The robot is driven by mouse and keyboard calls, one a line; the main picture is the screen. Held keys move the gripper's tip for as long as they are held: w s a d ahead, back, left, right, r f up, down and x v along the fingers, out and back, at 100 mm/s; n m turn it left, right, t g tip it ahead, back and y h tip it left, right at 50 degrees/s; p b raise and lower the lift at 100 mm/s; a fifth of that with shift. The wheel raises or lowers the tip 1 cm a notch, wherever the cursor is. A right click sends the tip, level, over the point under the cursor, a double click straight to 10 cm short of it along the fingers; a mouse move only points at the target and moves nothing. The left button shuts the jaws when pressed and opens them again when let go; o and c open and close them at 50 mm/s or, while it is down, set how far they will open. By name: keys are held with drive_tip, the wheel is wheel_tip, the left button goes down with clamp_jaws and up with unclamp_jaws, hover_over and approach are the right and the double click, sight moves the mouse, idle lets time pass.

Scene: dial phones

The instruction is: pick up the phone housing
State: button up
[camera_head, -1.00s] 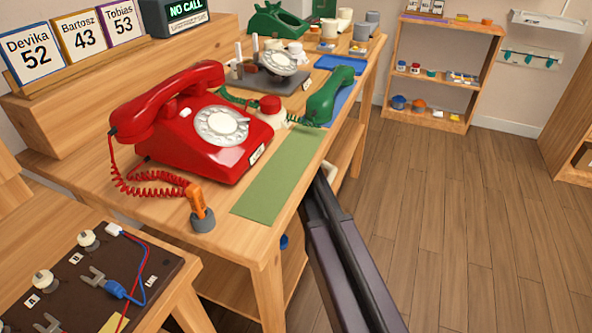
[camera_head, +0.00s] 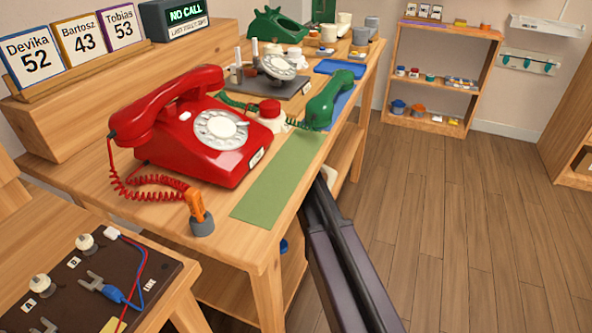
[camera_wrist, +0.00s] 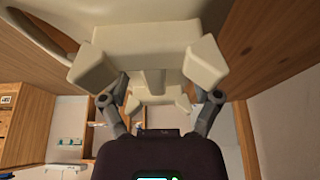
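In the head view my arm reaches to the table's right edge, and my gripper is not visible there. A small pale patch (camera_head: 328,174) shows beside the arm's far end. A green phone body (camera_head: 275,24) stands at the table's back.
A red dial phone (camera_head: 190,130) stands on the wooden table (camera_head: 235,245), beside a green mat (camera_head: 275,185). A green handset (camera_head: 328,98) lies near the right edge. A shelf unit (camera_head: 440,75) stands against the back wall. The floor to the right is clear.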

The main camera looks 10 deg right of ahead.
drive_tip(key=shift+d, duration=0.1)
idle(0.4)
wheel_tip(320, 180, up, 3)
drive_tip(key=p, duration=0.3)
drive_tip(key=shift+f, duration=0.1)
drive_tip(key=shift+c, duration=0.8)
drive_tip(key=s+a+r+p, duration=0.2)
drive_tip(key=s, duration=1.4)
drive_tip(key=shift+a, duration=0.15)
drive_tip(key=shift+w, duration=0.15)
drive_tip(key=w, duration=0.4)
drive_tip(key=w+d+f+b, duration=0.1)
drive_tip(key=w, duration=0.4)
drive_tip(key=w+d, duration=0.1)
drive_tip(key=w, duration=0.4)
drive_tip(key=shift+w+f, duration=0.15)
drive_tip(key=shift+f, duration=0.1)
clamp_jaws()
idle(2.2)
